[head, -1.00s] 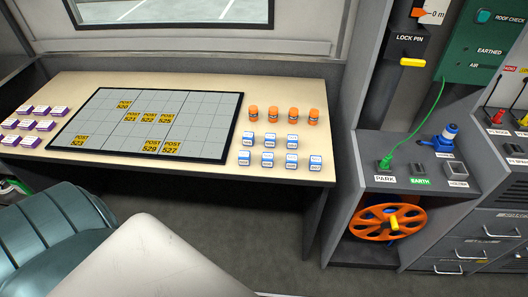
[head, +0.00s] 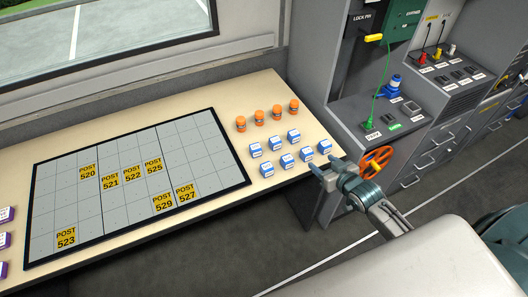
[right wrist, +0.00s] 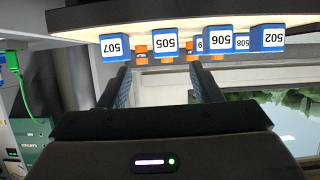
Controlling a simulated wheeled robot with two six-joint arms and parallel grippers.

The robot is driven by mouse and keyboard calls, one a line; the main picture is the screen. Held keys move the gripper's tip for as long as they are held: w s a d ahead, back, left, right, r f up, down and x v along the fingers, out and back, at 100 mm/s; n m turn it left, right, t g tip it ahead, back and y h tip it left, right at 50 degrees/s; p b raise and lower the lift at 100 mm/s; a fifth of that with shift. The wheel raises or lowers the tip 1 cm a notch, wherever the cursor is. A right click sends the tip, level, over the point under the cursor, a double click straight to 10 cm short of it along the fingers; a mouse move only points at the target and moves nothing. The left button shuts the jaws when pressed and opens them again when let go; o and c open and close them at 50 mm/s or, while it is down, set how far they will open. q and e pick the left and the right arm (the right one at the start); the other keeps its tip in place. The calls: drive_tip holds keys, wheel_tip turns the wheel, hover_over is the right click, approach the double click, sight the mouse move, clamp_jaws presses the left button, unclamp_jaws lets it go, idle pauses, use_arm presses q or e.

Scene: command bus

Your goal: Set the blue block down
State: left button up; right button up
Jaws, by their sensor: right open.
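Several blue blocks with white label tops (head: 287,161) stand in two rows at the right end of the table. In the right wrist view, which is upside down, numbered blue blocks 507 (right wrist: 115,46), 505 (right wrist: 170,45), 506 (right wrist: 217,43) and 502 (right wrist: 267,38) stand along the table edge. My right gripper (head: 330,167) is at the table's right front corner, close to the nearest blocks. Its jaws are open, and the right wrist view shows nothing between the fingers (right wrist: 165,78). No blue block shows in its grasp. My left gripper is out of view.
A dark-framed grid board (head: 130,215) with yellow POST tags fills the table's middle. Orange cylinders (head: 275,114) stand behind the blue blocks. Purple pieces (head: 4,240) lie at far left. Right of the table is a grey console (head: 350,115) with an orange wheel (head: 376,160).

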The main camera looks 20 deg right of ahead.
sight(304, 149)
drive_tip(key=x, duration=0.5)
drive_tip(key=shift+w+a+r, duration=0.15)
drive_tip(key=shift+a+r, duration=0.05)
drive_tip(key=shift+r, duration=0.2)
drive_tip(key=shift+w+a+f, duration=0.1)
drive_tip(key=shift+w+f, duration=0.05)
drive_tip(key=shift+w, duration=0.15)
drive_tip(key=shift+w+a+f, duration=0.1)
drive_tip(key=shift+w+a, duration=0.1)
drive_tip(key=shift+w, duration=0.35)
drive_tip(key=p+x, duration=0.1)
drive_tip(key=x, duration=0.2)
drive_tip(key=shift+w+f, duration=0.15)
drive_tip(key=shift+f, duration=0.05)
drive_tip(key=shift+w+f, duration=0.2)
drive_tip(key=shift+w, duration=0.15)
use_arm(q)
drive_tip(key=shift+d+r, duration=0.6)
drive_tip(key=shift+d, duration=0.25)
use_arm(e)
drive_tip(key=shift+s, duration=0.1)
drive_tip(key=shift+c, duration=0.2)
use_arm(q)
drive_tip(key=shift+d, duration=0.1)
use_arm(e)
drive_tip(key=c, duration=1)
